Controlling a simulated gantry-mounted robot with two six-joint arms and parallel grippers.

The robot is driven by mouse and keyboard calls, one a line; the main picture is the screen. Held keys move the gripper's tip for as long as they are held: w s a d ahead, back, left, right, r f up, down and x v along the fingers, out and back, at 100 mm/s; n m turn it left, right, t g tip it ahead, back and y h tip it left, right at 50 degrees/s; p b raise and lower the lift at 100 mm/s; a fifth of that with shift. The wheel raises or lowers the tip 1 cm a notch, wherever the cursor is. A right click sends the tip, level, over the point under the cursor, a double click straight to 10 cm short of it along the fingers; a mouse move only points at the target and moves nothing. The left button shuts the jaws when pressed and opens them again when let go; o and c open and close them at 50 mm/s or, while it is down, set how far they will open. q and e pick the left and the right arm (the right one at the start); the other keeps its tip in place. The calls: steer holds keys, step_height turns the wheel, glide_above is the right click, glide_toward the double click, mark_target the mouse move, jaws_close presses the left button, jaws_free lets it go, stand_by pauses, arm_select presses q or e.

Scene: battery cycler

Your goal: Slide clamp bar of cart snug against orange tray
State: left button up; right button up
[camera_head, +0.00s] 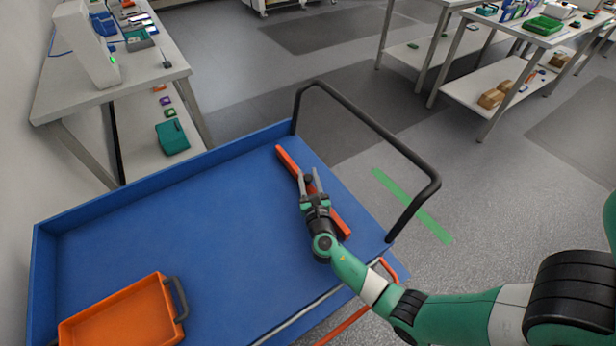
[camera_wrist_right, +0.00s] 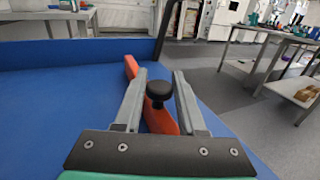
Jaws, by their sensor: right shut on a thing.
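The clamp bar (camera_head: 290,162) is a long orange-red bar lying across the right part of the blue cart (camera_head: 200,215). It carries a round black knob (camera_wrist_right: 159,90), seen between the fingers in the right wrist view. My right gripper (camera_head: 308,178) is at the knob, its fingers on either side, shut on it. The orange tray (camera_head: 112,315) with a dark handle (camera_head: 178,298) lies at the cart's near left, partly cut off by the picture edge. A wide stretch of bare blue deck separates tray and bar. My left gripper is out of view.
The cart has a raised blue rim and a black push handle (camera_head: 375,122) at its right end. A workbench (camera_head: 160,70) with equipment stands behind the cart at left. Shelved tables (camera_head: 495,50) stand at the far right. The deck between bar and tray is clear.

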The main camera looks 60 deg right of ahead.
jaws_close()
stand_by(1.0)
